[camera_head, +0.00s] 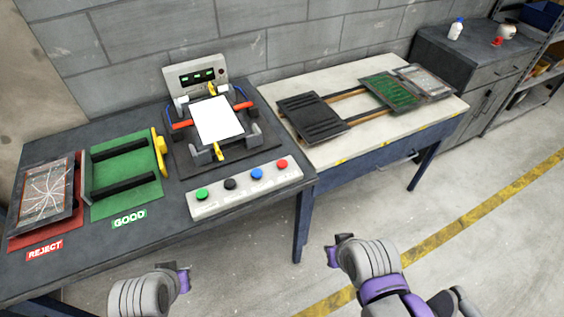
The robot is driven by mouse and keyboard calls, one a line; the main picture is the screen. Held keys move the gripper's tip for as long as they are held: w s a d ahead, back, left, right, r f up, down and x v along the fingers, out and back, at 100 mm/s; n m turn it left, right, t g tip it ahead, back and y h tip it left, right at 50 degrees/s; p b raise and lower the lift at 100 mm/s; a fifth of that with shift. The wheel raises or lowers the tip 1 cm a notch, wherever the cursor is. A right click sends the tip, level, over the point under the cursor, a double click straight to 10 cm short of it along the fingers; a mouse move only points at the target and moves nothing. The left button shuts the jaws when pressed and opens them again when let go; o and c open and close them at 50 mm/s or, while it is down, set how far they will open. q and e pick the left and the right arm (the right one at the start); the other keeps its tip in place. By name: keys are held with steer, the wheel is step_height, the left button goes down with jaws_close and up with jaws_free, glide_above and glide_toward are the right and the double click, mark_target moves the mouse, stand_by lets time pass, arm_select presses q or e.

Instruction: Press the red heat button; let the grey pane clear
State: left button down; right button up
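The red button (282,164) is at the right end of a pale button panel (245,189) on the front of the dark bench. A pane in the clamp fixture (252,143) behind the panel looks plain white (218,120), not grey. My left gripper (183,278) is low in front of the bench, apart from the panel. My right gripper (335,247) is in front of the bench gap, below and right of the red button, touching nothing. Whether either gripper is open or shut is too small to tell.
Green, black and blue buttons share the panel. A cracked pane (48,190) lies on the red REJECT mat; the green GOOD mat (125,205) holds dark rails. A pale table (360,135) at right carries panels. Floor in front is clear.

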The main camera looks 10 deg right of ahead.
jaws_close()
stand_by(1.5)
